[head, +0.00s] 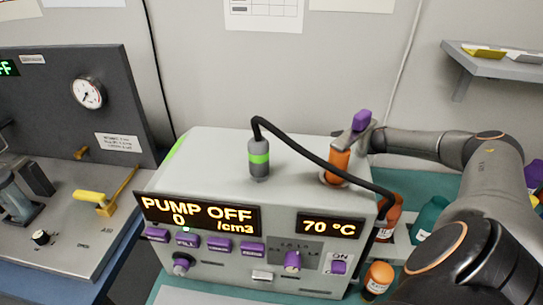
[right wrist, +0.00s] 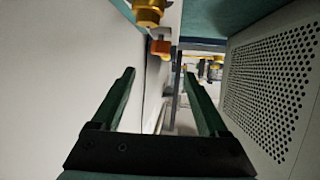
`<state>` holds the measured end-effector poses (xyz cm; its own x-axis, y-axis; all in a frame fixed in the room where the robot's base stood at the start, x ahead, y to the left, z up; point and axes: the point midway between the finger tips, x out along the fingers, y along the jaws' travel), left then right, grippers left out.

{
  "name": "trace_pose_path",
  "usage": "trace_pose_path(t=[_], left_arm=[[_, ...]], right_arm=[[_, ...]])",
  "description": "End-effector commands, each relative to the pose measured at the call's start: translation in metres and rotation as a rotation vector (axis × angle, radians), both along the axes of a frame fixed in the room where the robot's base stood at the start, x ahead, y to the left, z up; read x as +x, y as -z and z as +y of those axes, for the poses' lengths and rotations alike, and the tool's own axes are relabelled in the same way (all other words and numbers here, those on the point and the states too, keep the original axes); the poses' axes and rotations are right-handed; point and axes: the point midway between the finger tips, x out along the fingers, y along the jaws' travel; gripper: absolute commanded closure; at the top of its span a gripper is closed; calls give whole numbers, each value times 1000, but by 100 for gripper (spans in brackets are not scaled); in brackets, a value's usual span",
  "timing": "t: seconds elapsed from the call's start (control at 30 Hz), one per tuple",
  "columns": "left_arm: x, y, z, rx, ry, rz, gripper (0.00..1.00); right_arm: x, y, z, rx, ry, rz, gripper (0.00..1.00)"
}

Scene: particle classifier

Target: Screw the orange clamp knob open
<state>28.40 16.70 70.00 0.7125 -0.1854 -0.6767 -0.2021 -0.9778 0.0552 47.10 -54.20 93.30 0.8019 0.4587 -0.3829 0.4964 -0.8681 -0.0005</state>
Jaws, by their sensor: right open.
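In the right wrist view, a small orange knob (right wrist: 160,47), which looks like the clamp knob, shows below a brass-coloured fitting (right wrist: 150,14). My right gripper (right wrist: 158,74) is open and empty, its two dark green fingers pointing towards the knob. The knob appears beyond the fingertips, roughly between them, and is not touched. In the head view my right arm reaches in from the right to the back of the grey device (head: 215,160); I cannot make out the gripper's fingers or the clamp knob there. My left gripper is not in view.
A pale wall or panel (right wrist: 60,70) lies close left of the fingers and a perforated panel (right wrist: 275,85) close right. A black cable (head: 320,160) arches over the device. Orange-brown bottles (head: 377,279) and a teal one (head: 429,219) stand right of it. A shelf (head: 500,58) hangs upper right.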

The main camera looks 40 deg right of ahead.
Motion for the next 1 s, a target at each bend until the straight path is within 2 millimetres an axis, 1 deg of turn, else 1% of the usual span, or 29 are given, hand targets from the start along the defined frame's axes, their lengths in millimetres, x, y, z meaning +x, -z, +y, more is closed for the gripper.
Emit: trace_pose_path(t=[0.07, 0.3, 0.5, 0.7, 1.0], left_arm=[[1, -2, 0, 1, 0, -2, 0], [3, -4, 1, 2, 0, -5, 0], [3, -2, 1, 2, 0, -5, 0], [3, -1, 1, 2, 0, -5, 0], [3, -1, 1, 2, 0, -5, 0]], right_arm=[[12, 3, 7, 4, -1, -6, 23], [51, 22, 30, 3, 0, -5, 23], [77, 35, 44, 2, 1, -4, 23], [89, 41, 51, 0, 1, -2, 23], [91, 42, 51, -1, 2, 0, 23]])
